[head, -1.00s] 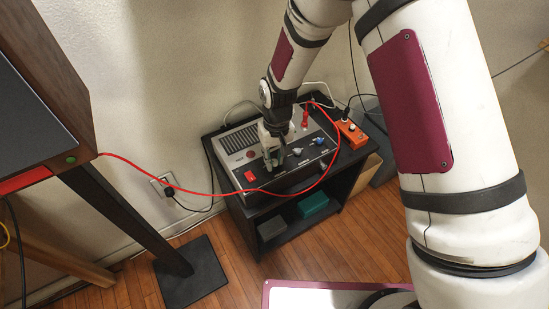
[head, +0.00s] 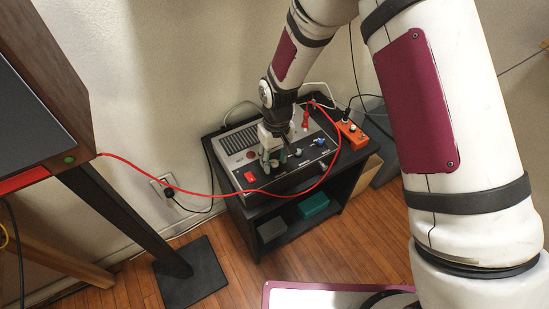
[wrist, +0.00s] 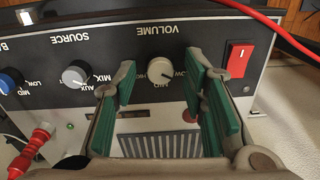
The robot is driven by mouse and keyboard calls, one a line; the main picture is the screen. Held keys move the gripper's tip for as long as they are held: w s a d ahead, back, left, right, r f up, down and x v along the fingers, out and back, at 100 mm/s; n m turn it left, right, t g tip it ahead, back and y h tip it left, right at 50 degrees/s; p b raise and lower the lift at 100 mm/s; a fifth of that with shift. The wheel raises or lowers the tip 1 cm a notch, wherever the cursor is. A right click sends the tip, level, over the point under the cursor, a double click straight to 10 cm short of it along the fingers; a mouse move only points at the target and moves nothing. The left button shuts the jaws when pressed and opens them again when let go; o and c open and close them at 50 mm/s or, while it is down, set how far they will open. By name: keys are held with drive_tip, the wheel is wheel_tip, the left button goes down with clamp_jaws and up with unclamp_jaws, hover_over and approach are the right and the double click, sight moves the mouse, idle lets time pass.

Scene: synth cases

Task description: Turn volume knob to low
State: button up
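The grey-and-black audio unit (head: 227,143) sits on a black stand. Its volume knob (wrist: 160,69) is a small white-grey dial under the VOLUME lettering, which reads upside down in the wrist view. In the head view my gripper (head: 271,160) is over the front panel and hides the volume knob.
A red rocker switch (wrist: 239,59) is close beside the volume knob. The grey source knob (wrist: 75,75) and a blue knob (wrist: 10,81) are on the other side. A red cable (head: 220,194) loops across the unit's front. An orange box (head: 350,134) stands at right.

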sight(276, 161)
wheel_tip(276, 161, up, 12)
drive_tip(key=shift+d, duration=0.2)
idle(0.5)
drive_tip(key=shift+w, duration=0.1)
